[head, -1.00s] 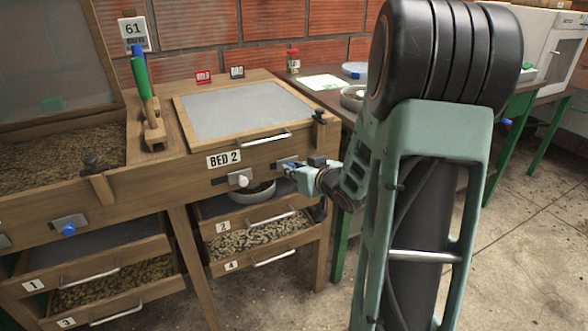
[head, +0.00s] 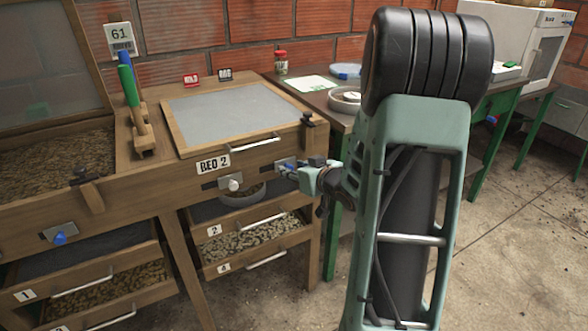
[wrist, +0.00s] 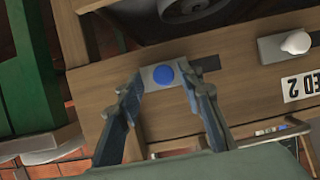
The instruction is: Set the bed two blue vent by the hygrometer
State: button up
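The bed two box, with its BED 2 label (head: 213,164), has two vent sliders on its front. The blue vent (head: 286,167) is on the right and a white-knobbed vent (head: 234,184) is on the left. The hygrometer (head: 121,38), reading 61, hangs on the brick wall behind and left of bed two. My gripper (head: 294,170) is at the blue vent. In the wrist view, which is upside down, the blue knob (wrist: 163,75) lies between my spread fingertips (wrist: 162,82). I cannot tell whether they touch it. The white knob (wrist: 296,42) shows at the right there.
Another blue-knobbed vent (head: 60,238) is on the left bed. A grey bowl (head: 241,197) sits below the bed two vents, above the numbered drawers. A side table (head: 318,98) with a jar and dishes stands at right. Concrete floor is open at far right.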

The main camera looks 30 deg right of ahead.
jog(key=v, duration=1.2)
